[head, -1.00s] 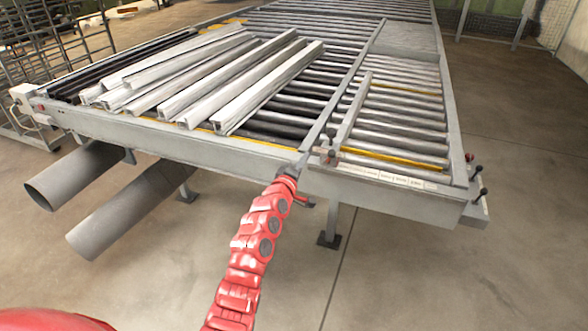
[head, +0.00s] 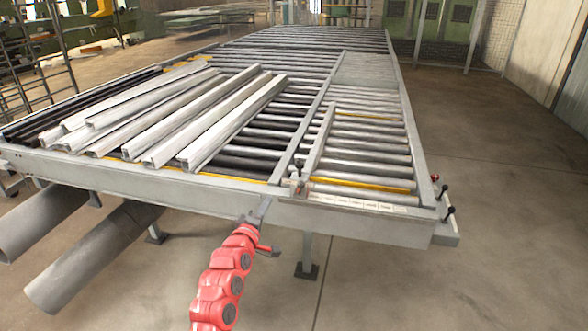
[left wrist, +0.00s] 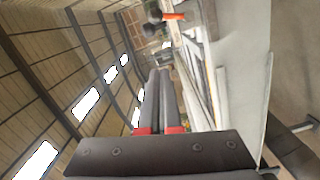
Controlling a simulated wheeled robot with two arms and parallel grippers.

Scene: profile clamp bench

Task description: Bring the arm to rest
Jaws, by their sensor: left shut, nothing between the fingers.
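My left gripper (head: 264,207) is at the end of the red arm, in front of the bench's near edge in the head view. In the left wrist view its two dark fingers (left wrist: 157,100) lie together, shut with nothing between them. The roller bench (head: 340,218) stands ahead, and its front rail runs just beyond the gripper. A small clamp knob (head: 301,189) sits on the front rail, to the right of the gripper and apart from it. My right gripper does not show.
Several pale metal profiles (head: 205,120) lie on the rollers at left. Red and black handles (head: 447,200) stick out at the bench's right corner. Two grey tubes (head: 85,265) hang below its left side. The floor (head: 500,260) to the right is clear.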

